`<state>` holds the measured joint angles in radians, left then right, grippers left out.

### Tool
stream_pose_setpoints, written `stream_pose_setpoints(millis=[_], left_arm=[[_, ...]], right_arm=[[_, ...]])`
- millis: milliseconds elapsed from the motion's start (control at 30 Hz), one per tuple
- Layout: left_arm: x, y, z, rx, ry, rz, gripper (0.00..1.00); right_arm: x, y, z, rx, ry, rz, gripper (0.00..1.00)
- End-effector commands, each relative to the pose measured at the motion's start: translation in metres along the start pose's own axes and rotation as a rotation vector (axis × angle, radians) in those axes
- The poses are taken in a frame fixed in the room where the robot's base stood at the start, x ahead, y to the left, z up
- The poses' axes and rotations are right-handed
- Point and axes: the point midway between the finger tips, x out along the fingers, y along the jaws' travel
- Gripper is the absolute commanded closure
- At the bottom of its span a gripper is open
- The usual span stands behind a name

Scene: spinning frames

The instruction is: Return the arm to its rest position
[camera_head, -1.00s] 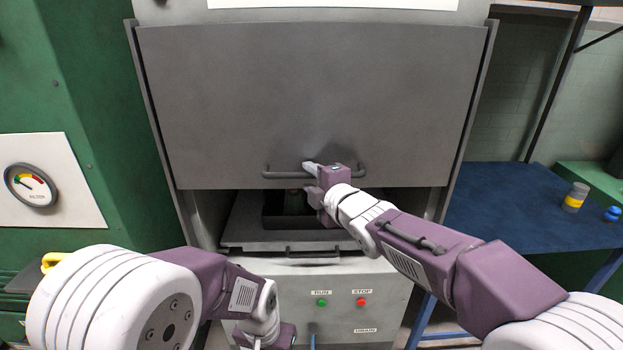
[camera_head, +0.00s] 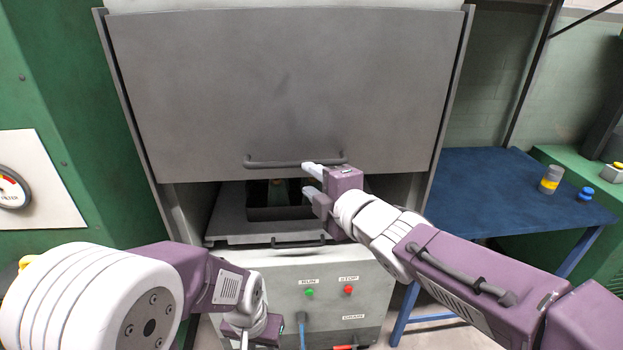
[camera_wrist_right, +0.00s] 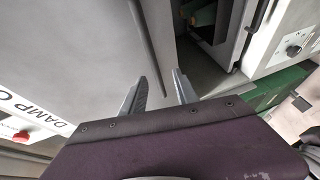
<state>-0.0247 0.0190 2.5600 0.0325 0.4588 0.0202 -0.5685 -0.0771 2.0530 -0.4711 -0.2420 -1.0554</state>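My right gripper (camera_head: 311,182) is in front of the machine, near the right end of the handle on its raised grey door (camera_head: 285,95). Its two fingers are apart with nothing between them. In the right wrist view its fingers (camera_wrist_right: 162,90) also stand apart and empty. The door's handle bar (camera_head: 290,163) shows just behind the upper finger in the head view. My left gripper (camera_head: 258,335) hangs low at the bottom edge, in front of the control panel; its fingertips are cut off or too small to judge.
Below the door is an opening with a grey drawer (camera_head: 225,228) and a dark bin. The panel has a green button (camera_head: 310,293) and a red button (camera_head: 348,290). A blue table (camera_head: 480,190) at right holds a yellow-banded jar (camera_head: 550,180) and a blue-capped item (camera_head: 585,195).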

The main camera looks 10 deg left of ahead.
Motion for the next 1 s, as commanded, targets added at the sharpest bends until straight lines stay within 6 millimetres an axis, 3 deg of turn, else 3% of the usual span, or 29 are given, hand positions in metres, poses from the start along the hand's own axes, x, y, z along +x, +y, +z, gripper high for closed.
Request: stream_pose_setpoints(millis=[100,167,200,267,300,400,433,500,600,700,800,1000], left_arm=[[-0.017,0.0,-0.002,0.0,0.0,0.0,0.64],[-0.039,0.001,-0.004,0.0,0.0,0.0,0.64],[-0.055,0.001,-0.006,0.0,0.0,0.0,0.64],[-0.074,0.002,-0.008,0.0,0.001,0.0,0.64],[-0.084,0.002,-0.009,0.0,0.001,0.0,0.64],[-0.104,0.002,-0.011,0.0,0.0,0.0,0.64],[-0.108,0.002,-0.011,0.0,0.0,0.0,0.64],[-0.117,0.002,-0.012,0.0,0.0,0.0,0.64],[-0.116,0.002,-0.012,0.0,0.0,0.0,0.64],[-0.113,0.002,-0.012,0.0,0.0,0.0,0.64],[-0.113,0.002,-0.012,0.0,0.0,0.0,0.64],[-0.113,0.002,-0.012,0.0,0.0,0.0,0.64]], right_arm=[[-0.004,0.017,0.022,0.009,-0.047,0.001,0.64],[-0.011,0.03,0.058,0.028,-0.12,-0.016,0.64],[-0.019,0.026,0.089,0.063,-0.189,-0.052,0.64],[-0.039,0.001,0.135,0.166,-0.309,-0.14,0.64],[-0.056,-0.024,0.161,0.275,-0.394,-0.207,0.64],[-0.112,-0.093,0.2,0.621,-0.622,-0.358,0.64],[-0.13,-0.115,0.204,0.74,-0.695,-0.399,0.64],[-0.175,-0.163,0.201,1.018,-0.87,-0.481,0.64],[-0.224,-0.22,0.172,1.368,-1.101,-0.563,0.64],[-0.255,-0.252,0.139,1.627,-1.299,-0.597,0.64],[-0.267,-0.258,0.126,1.766,-1.417,-0.573,0.64],[-0.267,-0.258,0.126,1.803,-1.445,-0.546,0.64]])
